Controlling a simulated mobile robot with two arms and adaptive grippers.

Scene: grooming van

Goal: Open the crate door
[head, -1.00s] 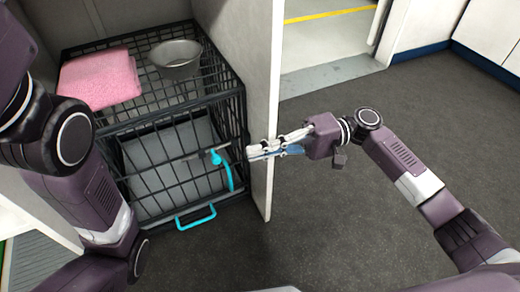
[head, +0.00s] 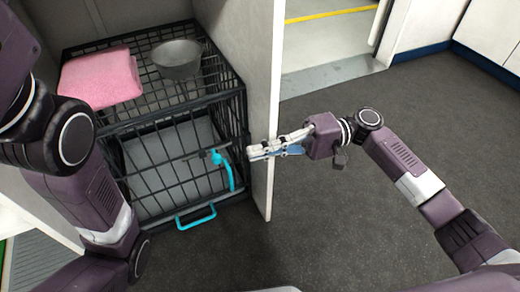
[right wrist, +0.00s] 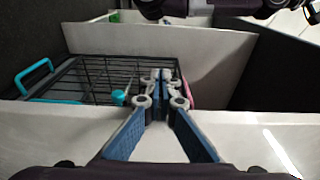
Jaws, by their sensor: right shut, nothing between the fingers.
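The black wire crate (head: 128,118) stands in an alcove between pale panels. Its barred front door (head: 170,172) looks shut, with a turquoise latch handle (head: 230,175) hanging at its right side and a turquoise pull (head: 196,217) at the bottom front. My right gripper (head: 252,152) is shut and empty, level with the right panel's front edge, to the right of the latch and apart from it. In the right wrist view its fingertips (right wrist: 163,75) point towards the crate (right wrist: 90,80), and the turquoise latch (right wrist: 119,97) lies left of them. My left arm shows, but its gripper is out of view.
A folded pink towel (head: 100,80) and a grey metal bowl (head: 176,58) rest on the crate's top. The white panel (head: 262,100) rises between the crate and the open dark floor (head: 330,215). A doorway lies beyond.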

